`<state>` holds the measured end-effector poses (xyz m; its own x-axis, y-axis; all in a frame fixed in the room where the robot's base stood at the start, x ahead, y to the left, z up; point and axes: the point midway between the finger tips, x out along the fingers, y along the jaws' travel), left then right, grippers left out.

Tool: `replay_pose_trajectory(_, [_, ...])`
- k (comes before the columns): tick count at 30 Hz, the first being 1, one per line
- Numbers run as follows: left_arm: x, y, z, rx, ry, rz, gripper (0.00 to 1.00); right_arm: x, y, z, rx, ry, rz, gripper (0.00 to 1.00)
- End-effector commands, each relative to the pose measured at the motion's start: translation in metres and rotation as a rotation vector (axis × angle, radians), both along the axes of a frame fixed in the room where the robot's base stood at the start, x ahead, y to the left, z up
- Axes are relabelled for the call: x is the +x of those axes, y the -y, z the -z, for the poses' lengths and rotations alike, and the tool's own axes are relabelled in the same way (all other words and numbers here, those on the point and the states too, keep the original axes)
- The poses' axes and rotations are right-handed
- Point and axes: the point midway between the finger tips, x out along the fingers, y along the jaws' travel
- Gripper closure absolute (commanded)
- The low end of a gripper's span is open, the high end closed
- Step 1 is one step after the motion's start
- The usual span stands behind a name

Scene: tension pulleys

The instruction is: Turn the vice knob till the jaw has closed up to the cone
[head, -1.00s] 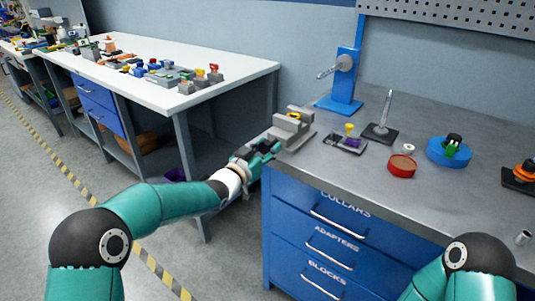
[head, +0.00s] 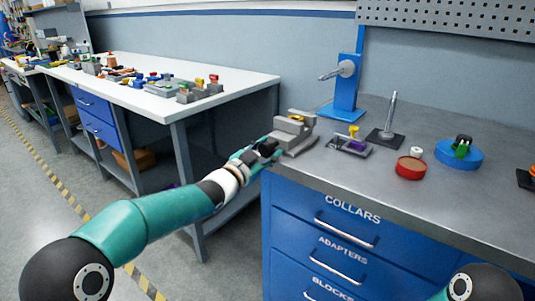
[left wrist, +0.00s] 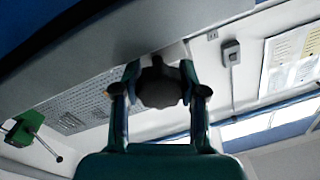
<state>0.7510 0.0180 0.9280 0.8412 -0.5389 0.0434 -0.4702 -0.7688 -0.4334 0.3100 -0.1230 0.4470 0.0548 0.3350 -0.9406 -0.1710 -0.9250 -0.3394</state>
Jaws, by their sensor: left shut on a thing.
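The grey vice (head: 284,141) stands at the near left corner of the grey bench. A small yellow piece, which may be the cone, shows between its blocks from above; I cannot tell how wide the jaw gap is. My left gripper (head: 264,149) reaches the vice's left end. It is shut on the dark, lobed vice knob (left wrist: 159,88), which sits between its two fingers in the left wrist view. The knob is mostly hidden by the fingers in the head view. My right gripper is out of view.
On the bench stand a blue post stand (head: 346,88), a rod on a dark base (head: 385,135), a small fixture with a yellow knob (head: 350,147), a red round container (head: 410,168) and a blue round holder (head: 458,155). A white table (head: 150,98) stands at left.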

Motion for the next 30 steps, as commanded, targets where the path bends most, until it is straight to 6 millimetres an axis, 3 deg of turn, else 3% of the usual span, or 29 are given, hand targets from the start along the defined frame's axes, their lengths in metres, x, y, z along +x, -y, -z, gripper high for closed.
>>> replay_pose_trajectory(9, [0.000,0.000,0.001,0.003,-0.001,0.001,0.93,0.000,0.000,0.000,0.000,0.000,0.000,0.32])
replay_pose_trajectory(10, [0.000,0.000,0.001,0.002,-0.002,0.001,0.55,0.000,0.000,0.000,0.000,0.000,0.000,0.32])
replay_pose_trajectory(14, [0.000,0.000,0.001,0.002,-0.001,0.001,0.33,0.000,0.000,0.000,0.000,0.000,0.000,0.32])
replay_pose_trajectory(23, [0.000,0.001,0.001,0.001,-0.004,0.001,0.32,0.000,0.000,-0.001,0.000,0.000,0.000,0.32])
replay_pose_trajectory(30, [0.000,0.001,-0.002,-0.068,-0.058,0.001,0.32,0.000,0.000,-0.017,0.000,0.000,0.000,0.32])
